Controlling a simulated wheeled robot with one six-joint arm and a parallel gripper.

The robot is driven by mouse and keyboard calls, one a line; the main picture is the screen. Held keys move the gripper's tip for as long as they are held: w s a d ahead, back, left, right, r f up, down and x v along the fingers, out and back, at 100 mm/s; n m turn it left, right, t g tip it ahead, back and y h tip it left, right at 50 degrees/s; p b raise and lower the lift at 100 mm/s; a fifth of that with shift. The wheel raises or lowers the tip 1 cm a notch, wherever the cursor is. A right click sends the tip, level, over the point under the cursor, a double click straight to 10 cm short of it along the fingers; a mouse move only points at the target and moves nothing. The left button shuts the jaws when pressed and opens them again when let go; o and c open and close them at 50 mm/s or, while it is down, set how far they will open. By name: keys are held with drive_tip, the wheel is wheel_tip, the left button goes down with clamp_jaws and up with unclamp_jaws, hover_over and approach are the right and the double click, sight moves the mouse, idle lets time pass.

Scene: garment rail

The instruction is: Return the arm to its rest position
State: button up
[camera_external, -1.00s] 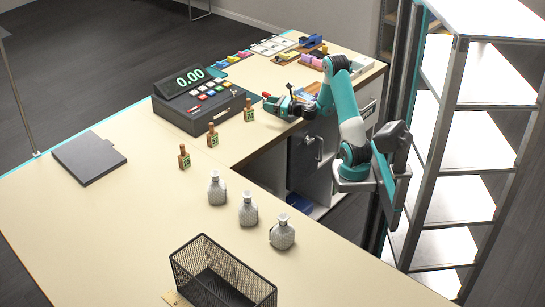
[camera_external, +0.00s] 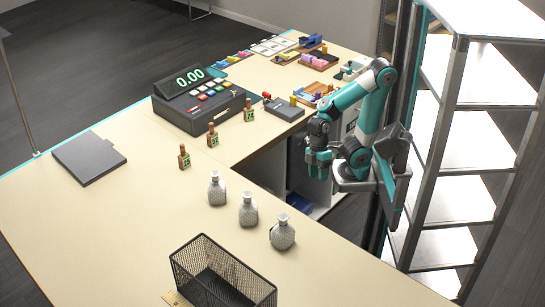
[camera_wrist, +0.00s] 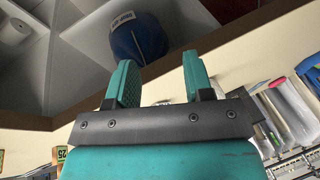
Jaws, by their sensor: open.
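My arm is folded back close to its mount at the right of the counter in the external view. My gripper (camera_external: 318,165) hangs low beside the counter's inner edge, pointing down. It also shows in the wrist view (camera_wrist: 160,75), where its two teal fingers stand apart with nothing between them. A blue round object (camera_wrist: 138,38) with lettering is beyond the fingers, below the counter level.
The counter (camera_external: 90,220) holds a cash register (camera_external: 205,105), several small tagged bottles (camera_external: 213,135), patterned bottles (camera_external: 248,210) and a wire basket (camera_external: 222,275). A grey box (camera_external: 285,109) lies near the inner edge. A metal shelf (camera_external: 460,150) stands close at the right.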

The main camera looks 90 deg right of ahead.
drive_tip(key=shift+s, duration=0.1)
drive_tip(key=shift+r, duration=0.1)
wheel_tip(320, 180, up, 9)
drive_tip(key=p, duration=0.9)
